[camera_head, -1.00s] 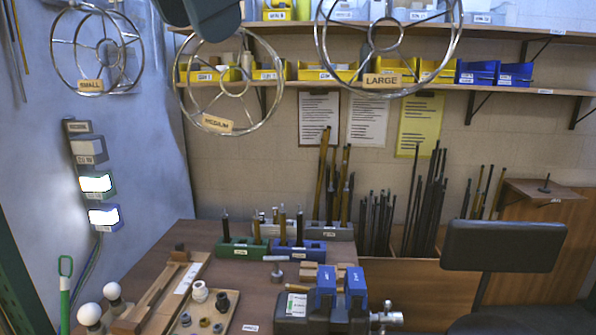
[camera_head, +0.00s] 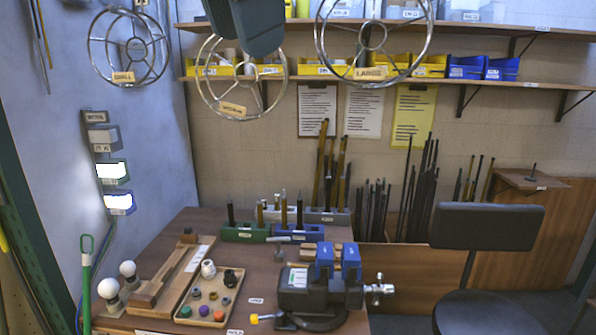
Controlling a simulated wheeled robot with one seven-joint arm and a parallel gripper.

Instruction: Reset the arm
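A dark grey-green part of my arm (camera_head: 258,35) hangs into the top of the head view, left of centre. It shows in front of the upper shelf and the medium wire ring. The rest of the arm is cut off by the top edge. I see no gripper fingertips, so whether the gripper is open or holds anything is hidden. Nothing is seen touching the visible part of the arm.
Wire rings labelled small (camera_head: 163,60), medium (camera_head: 204,95) and large (camera_head: 320,50) hang ahead. The wooden bench (camera_head: 180,228) carries a black vise (camera_head: 300,298), a parts tray (camera_head: 183,313) and rod holders (camera_head: 245,236). A dark chair (camera_head: 487,226) stands at right.

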